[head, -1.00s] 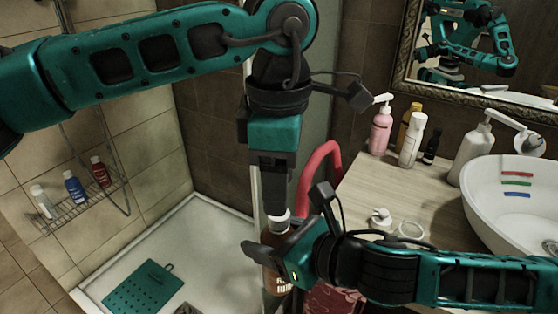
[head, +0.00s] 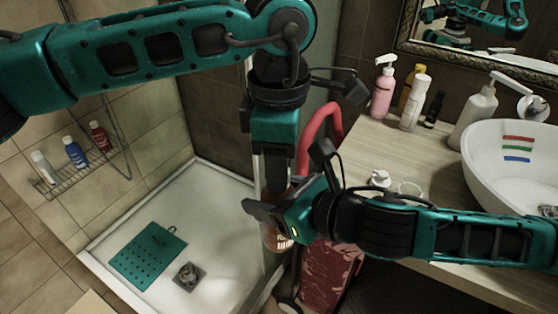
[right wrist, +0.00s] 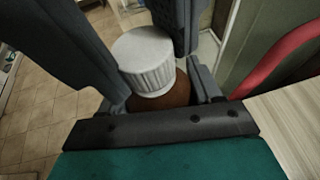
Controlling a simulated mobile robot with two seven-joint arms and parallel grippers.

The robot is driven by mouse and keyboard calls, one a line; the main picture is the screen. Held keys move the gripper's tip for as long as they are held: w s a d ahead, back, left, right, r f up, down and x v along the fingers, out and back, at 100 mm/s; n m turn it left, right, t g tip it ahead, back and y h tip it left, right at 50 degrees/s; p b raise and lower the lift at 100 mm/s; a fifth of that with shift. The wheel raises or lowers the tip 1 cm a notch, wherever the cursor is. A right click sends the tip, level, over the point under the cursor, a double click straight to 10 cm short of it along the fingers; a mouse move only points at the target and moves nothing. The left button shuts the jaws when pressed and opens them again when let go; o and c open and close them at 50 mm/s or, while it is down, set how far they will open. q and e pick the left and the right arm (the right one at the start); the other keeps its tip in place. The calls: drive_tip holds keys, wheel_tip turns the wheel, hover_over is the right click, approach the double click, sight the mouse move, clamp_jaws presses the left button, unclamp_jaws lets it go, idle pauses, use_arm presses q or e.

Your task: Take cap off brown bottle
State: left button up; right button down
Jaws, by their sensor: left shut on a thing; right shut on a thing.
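The brown bottle (head: 278,243) is upright in my right gripper (head: 268,215), whose fingers hide its middle in the head view. In the right wrist view its brown shoulder (right wrist: 172,92) shows between the right fingers. The white ribbed cap (right wrist: 147,62) sits on top of the bottle. My left gripper (head: 275,185) points straight down from above. Its dark fingers stand on either side of the cap in the right wrist view and are shut on it. The cap is hidden in the head view.
The wooden counter (head: 370,145) on the right carries a pink pump bottle (head: 384,88), other bottles and a white basin (head: 520,160). A red curved tube (head: 318,120) stands close behind the grippers. The shower tray (head: 215,215) with a teal mat (head: 148,252) lies below left.

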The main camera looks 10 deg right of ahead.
use_arm(q)
clamp_jaws()
drive_tip(key=shift+n, duration=1.5)
drive_tip(key=shift+r, duration=0.2)
drive_tip(key=shift+r, duration=0.95)
drive_tip(key=shift+r, duration=0.1)
drive_tip(key=shift+r, duration=1.9)
